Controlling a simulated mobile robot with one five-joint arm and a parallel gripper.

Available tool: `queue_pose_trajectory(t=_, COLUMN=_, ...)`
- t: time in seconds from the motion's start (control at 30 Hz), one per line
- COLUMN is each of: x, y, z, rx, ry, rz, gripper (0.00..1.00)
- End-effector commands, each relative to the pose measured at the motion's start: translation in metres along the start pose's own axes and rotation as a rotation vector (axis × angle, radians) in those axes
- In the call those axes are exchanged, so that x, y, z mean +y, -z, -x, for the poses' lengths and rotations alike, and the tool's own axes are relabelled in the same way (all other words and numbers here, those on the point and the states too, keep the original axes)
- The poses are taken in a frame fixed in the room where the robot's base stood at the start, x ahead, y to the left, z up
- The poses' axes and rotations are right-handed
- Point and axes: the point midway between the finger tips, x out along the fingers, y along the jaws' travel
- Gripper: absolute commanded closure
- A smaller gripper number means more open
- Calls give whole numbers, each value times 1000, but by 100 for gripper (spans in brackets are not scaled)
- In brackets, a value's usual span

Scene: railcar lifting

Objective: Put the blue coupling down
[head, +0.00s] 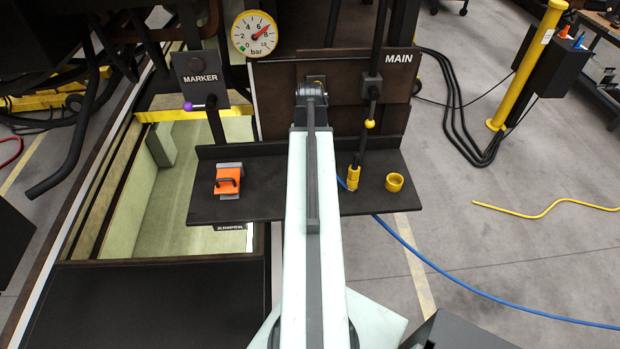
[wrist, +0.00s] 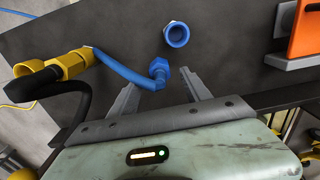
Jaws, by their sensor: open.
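The blue coupling (wrist: 158,69) is at the end of a blue hose (wrist: 122,72) in the wrist view, against the dark shelf. My gripper (wrist: 160,79) is open, with one finger on each side of the coupling and a gap to both. I cannot tell whether the coupling rests fully on the shelf. A blue ring-shaped socket (wrist: 177,35) stands on the shelf just beyond it. In the head view my arm hides the coupling, the blue socket and my gripper.
The dark shelf (head: 258,207) also bears an orange block (head: 228,179), a yellow coupling (head: 353,177) and a yellow ring (head: 394,182). A panel marked MAIN (head: 399,60) with a lever stands behind. The blue hose (head: 450,270) trails across the floor at right.

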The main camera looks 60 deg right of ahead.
Motion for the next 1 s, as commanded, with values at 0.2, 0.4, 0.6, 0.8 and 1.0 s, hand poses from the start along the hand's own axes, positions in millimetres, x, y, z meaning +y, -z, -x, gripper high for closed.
queue_pose_trajectory(t=0.2, x=1, y=-1, z=-18, rx=0, ry=0, rz=-1, gripper=44)
queue_pose_trajectory(t=0.4, x=1, y=-3, z=-51, rx=0, ry=0, rz=-1, gripper=44)
queue_pose_trajectory(t=0.6, x=2, y=-2, z=-50, rx=0, ry=0, rz=-1, gripper=44)
queue_pose_trajectory(t=0.8, x=2, y=-2, z=-50, rx=0, ry=0, rz=-2, gripper=80)
queue_pose_trajectory(t=1.0, x=2, y=-2, z=-50, rx=0, ry=0, rz=-2, gripper=100)
